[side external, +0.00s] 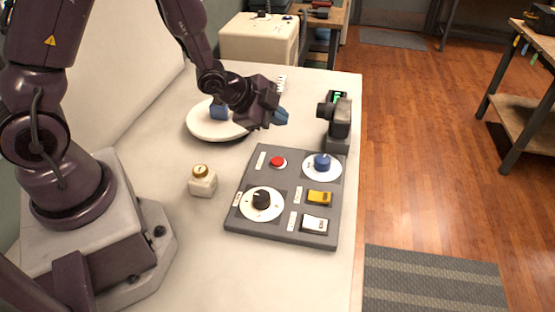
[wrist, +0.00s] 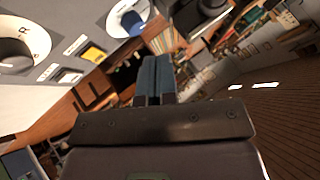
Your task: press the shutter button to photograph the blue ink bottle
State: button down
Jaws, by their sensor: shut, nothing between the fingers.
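The blue ink bottle (side external: 218,109) appears as a small blue block on a round white plate (side external: 204,128), partly hidden behind my arm. A black camera (side external: 340,122) stands on the right of the table, its lens towards the plate. A grey control panel (side external: 282,222) lies in front of it, with a red round button (side external: 278,162) near its top left. Its labels are too small to read, so which control is the shutter cannot be told. My gripper (side external: 281,117) is shut and empty, with blue fingers, above the table between plate and camera. Its fingers (wrist: 153,76) fill the wrist view's middle.
The panel also carries a blue knob (side external: 322,162), a black knob (side external: 261,199), a yellow switch (side external: 319,198) and a white switch (side external: 315,224). A pale bottle with a gold cap (side external: 202,182) stands left of the panel. The table's right edge is close to panel and camera.

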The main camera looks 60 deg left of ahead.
aim_at(277, 162)
jog(key=shift+f, duration=4.4)
jog(key=shift+f, duration=0.1)
jog(key=shift+f, duration=0.3)
jog(key=shift+f, duration=0.45)
jog(key=shift+r, duration=0.85)
jog(key=shift+r, duration=2.55)
